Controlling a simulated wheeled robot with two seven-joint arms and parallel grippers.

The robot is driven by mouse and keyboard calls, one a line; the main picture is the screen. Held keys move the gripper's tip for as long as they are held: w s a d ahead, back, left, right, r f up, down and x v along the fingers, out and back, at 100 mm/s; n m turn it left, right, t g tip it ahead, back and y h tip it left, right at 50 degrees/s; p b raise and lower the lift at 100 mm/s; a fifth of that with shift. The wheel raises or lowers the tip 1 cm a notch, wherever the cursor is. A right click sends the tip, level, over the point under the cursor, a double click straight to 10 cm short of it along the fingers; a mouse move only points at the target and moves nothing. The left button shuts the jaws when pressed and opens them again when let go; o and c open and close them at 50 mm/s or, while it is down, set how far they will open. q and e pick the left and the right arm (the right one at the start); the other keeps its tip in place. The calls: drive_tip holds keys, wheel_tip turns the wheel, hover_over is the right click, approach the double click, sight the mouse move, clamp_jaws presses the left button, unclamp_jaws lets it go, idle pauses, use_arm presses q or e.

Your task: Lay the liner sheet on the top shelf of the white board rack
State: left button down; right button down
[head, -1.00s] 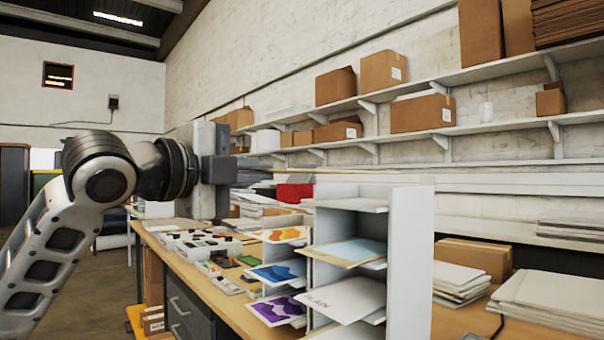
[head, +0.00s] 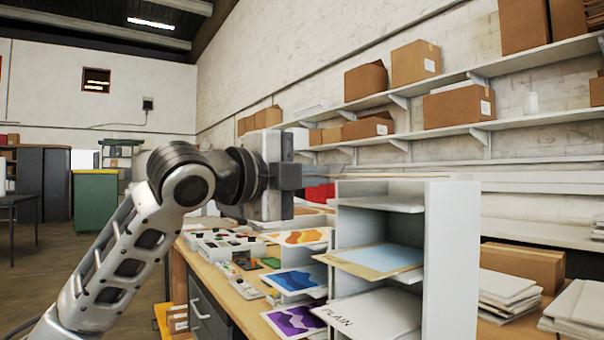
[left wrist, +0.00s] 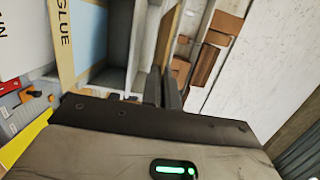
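The white board rack (head: 452,250) stands on the bench. Its top shelf (head: 385,203) looks bare; a tan-edged board with a pale blue face (head: 372,258) lies on the middle shelf and a white board marked PLAIN (head: 375,312) below. My left gripper (head: 300,178) is level with the rack's top, just left of it. In the left wrist view my fingers (left wrist: 162,90) are closed on a thin tan sheet, seemingly the liner sheet (left wrist: 168,38), seen nearly edge-on. The rack's GLUE-marked board (left wrist: 66,40) shows to its left. My right gripper is out of view.
Coloured print sheets (head: 292,281) jut out left of the rack. Small parts in trays (head: 225,245) cover the bench behind. A cardboard box (head: 522,266) and white stacks (head: 508,290) stand right of the rack. Wall shelves (head: 450,130) hold boxes above.

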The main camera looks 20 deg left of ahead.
use_arm(q)
drive_tip(key=shift+w+d+f, duration=0.4)
drive_tip(key=shift+w, duration=0.2)
drive_tip(key=shift+f+b, duration=0.75)
drive_tip(key=shift+f, duration=0.75)
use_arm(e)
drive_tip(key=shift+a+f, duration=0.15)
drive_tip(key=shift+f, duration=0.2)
use_arm(q)
drive_tip(key=shift+s+f, duration=0.1)
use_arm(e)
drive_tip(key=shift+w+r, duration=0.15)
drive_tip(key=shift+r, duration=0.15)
use_arm(q)
drive_tip(key=c, duration=1.6)
unclamp_jaws()
